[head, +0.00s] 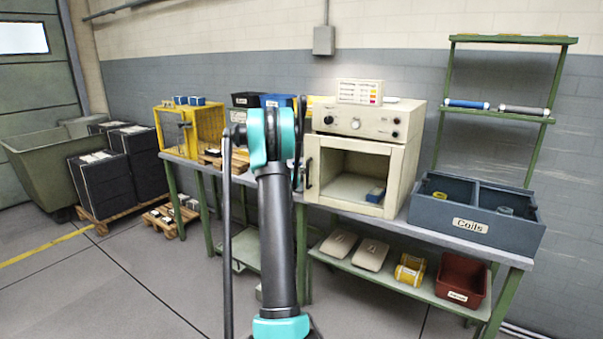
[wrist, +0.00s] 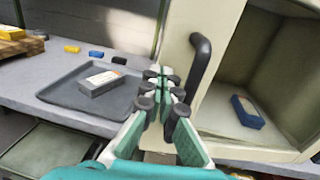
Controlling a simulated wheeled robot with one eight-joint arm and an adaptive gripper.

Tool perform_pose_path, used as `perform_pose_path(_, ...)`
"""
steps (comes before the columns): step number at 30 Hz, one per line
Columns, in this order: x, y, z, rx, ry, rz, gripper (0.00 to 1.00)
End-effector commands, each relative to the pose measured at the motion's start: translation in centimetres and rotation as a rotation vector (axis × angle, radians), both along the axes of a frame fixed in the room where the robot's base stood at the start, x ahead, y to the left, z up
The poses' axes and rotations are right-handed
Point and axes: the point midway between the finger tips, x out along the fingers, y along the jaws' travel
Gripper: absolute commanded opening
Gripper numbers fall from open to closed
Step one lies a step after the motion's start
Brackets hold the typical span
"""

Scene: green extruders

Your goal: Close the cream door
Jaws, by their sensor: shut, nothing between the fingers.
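The cream door (head: 394,179) is a framed panel at the front of a cream cabinet (head: 413,145), with a black handle (head: 309,173) on its left side. It stands at or close to the cabinet's front; I cannot tell how wide any gap is. A blue block (head: 375,194) shows inside. In the wrist view the door's cream edge strip (wrist: 196,88) carries the curved handle (wrist: 201,58). My gripper (wrist: 167,82) is shut and empty, just left of the handle beside that strip; contact cannot be told. In the head view my arm hides most of the gripper.
A grey tray (wrist: 66,103) with a grey box (wrist: 101,82) lies left of the gripper on the bench. A blue-grey Coils bin (head: 505,233) stands right of the cabinet. A yellow-framed box (head: 168,137) stands at the bench's left.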

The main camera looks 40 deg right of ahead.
Motion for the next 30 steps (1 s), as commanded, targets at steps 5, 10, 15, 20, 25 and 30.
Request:
perform_pose_path(5, 1.0, -1.4, 0.0, 0.000, 0.000, -0.036, 0.00)
perform_pose_path(10, 2.5, -4.0, 0.0, 0.000, 0.000, -0.111, 0.00)
perform_pose_path(15, 3.1, -5.4, 0.0, 0.000, 0.000, -0.151, 0.00)
perform_pose_path(20, 3.2, -5.7, 0.1, -0.001, 0.000, -0.154, 0.00)
perform_pose_path(25, 3.2, -5.8, 0.1, -0.003, 0.002, -0.153, 0.00)
perform_pose_path(30, 3.1, -5.7, 0.1, -0.005, 0.002, -0.153, 0.00)
